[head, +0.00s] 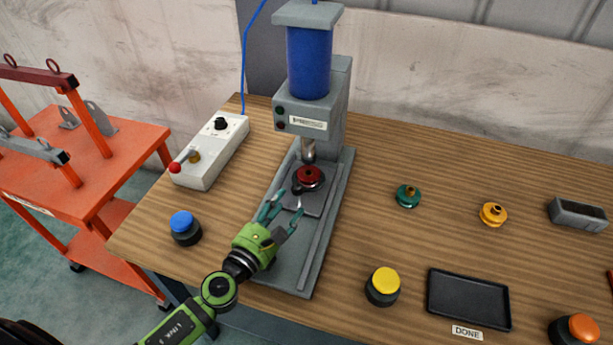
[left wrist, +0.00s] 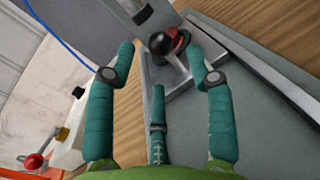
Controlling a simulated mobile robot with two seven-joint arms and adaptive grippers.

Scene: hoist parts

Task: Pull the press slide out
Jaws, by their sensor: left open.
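The press (head: 310,112) stands at the back of the table, with a blue cylinder on top and a grey base running forward. Its slide (head: 311,202) is a grey plate on the base under the ram, bearing a dark red part (head: 309,178). The slide also shows in the left wrist view (left wrist: 178,78), with a dark knob (left wrist: 160,44) at its near side. My left gripper (head: 285,201) is open just in front of the slide. In the left wrist view its teal fingers (left wrist: 165,62) stand either side of the knob, apart from each other. My right gripper is not in view.
A white control box (head: 212,150) with a red knob stands left of the press. A blue-capped button (head: 185,228) and a yellow-capped one (head: 383,286) flank the base. A black tray (head: 468,299) lies front right. A green part (head: 408,196) sits right of the press.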

